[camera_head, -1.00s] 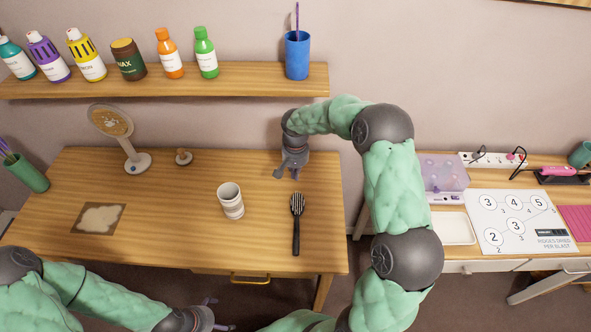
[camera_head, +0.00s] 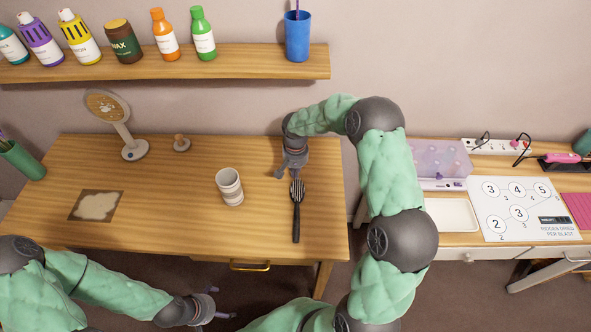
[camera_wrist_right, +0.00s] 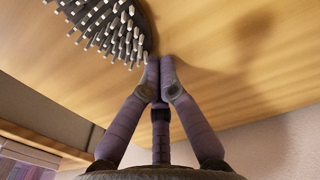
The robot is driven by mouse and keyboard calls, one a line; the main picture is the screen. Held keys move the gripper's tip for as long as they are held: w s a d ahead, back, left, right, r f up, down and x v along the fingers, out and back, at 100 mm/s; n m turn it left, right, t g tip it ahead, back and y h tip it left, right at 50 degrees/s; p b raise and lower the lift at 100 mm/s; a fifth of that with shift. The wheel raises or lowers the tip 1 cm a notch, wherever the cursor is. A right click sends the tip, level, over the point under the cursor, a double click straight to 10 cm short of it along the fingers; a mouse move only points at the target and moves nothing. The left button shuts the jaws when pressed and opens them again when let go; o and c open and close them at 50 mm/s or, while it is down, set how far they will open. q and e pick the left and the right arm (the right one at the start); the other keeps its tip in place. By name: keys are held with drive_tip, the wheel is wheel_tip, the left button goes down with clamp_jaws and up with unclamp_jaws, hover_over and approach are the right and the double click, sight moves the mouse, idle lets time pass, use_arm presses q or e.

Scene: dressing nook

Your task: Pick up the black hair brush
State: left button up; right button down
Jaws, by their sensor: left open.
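The black hair brush (camera_head: 297,210) lies on the wooden table, its pale-bristled head toward the back and its handle toward the front edge. My right gripper (camera_head: 288,174) is low over the table just behind the brush head. In the right wrist view the bristled head (camera_wrist_right: 118,32) is beside and left of the fingertips (camera_wrist_right: 161,72), with no brush part between them. My left gripper (camera_head: 231,302) is open and empty in front of the table's front edge, away from the brush.
A white cup (camera_head: 229,187) stands left of the brush. A shelf with bottles (camera_head: 165,68) hangs above. The table's right side is clear.

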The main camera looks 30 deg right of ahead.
sight(294, 196)
drive_tip(key=s+a, duration=0.1)
drive_tip(key=s, duration=0.1)
drive_tip(key=s+a, duration=0.2)
drive_tip(key=s, duration=0.1)
drive_tip(key=s+a, duration=0.2)
drive_tip(key=s, duration=0.1)
drive_tip(key=shift+w+r, duration=0.1)
drive_tip(key=shift+r, duration=0.05)
